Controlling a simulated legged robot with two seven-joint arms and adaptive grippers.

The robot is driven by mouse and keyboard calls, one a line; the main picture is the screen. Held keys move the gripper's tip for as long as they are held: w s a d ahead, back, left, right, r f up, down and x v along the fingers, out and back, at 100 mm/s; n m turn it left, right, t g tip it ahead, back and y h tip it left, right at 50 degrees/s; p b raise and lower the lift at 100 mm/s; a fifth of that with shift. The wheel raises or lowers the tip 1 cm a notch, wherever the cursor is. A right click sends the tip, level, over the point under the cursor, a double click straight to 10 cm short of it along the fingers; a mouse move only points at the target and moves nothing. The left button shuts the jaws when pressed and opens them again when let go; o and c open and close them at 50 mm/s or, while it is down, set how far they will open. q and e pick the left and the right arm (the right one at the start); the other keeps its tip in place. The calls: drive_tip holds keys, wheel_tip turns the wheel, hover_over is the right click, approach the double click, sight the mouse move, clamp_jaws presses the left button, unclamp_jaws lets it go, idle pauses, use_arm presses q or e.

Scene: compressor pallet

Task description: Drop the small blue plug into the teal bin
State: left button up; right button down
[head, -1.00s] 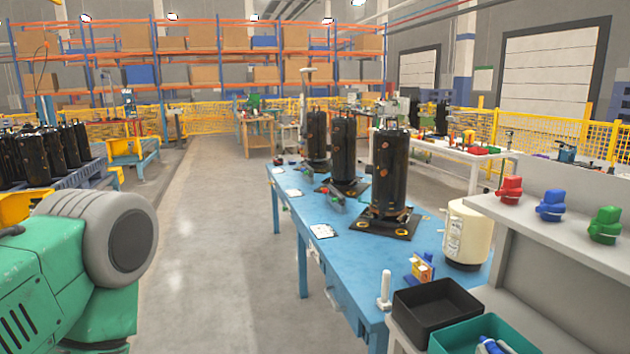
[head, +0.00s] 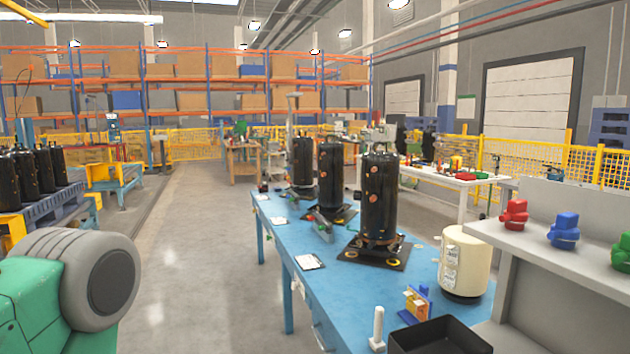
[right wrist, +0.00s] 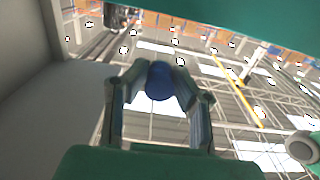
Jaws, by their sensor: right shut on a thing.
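The small blue plug (right wrist: 159,80) is between the fingertips of my right gripper (right wrist: 160,82) in the right wrist view. The fingers are closed in on it from both sides and hold it against a background of ceiling and lamps. My right gripper does not show in the head view. The teal bin cannot be made out in the head view now. A teal-green band crosses the top of the right wrist view; I cannot tell whether it is the bin. My left gripper is not in view.
A black bin (head: 440,338) stands at the bottom edge. Red (head: 514,214), blue (head: 563,230) and green (head: 622,251) plug-like parts stand on the grey shelf (head: 545,245) at right. The blue table (head: 330,290) bears black compressors (head: 380,200) and a cream tank (head: 465,263).

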drive_tip(key=shift+w+a+f, duration=0.1)
drive_tip(key=shift+a+f, duration=0.2)
drive_tip(key=shift+a, duration=0.05)
drive_tip(key=shift+w+a+r, duration=0.1)
drive_tip(key=shift+a, duration=0.25)
drive_tip(key=c, duration=1.3)
unclamp_jaws()
drive_tip(key=shift+r, duration=0.1)
drive_tip(key=shift+d+f, duration=0.2)
drive_tip(key=shift+d, duration=0.35)
drive_tip(key=shift+a+r, duration=0.1)
drive_tip(key=shift+r, duration=0.4)
wheel_tip(320, 180, up, 8)
drive_tip(key=shift+d+r, duration=0.25)
drive_tip(key=shift+r, duration=0.15)
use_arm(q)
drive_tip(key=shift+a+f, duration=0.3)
use_arm(e)
drive_tip(key=shift+a, duration=0.1)
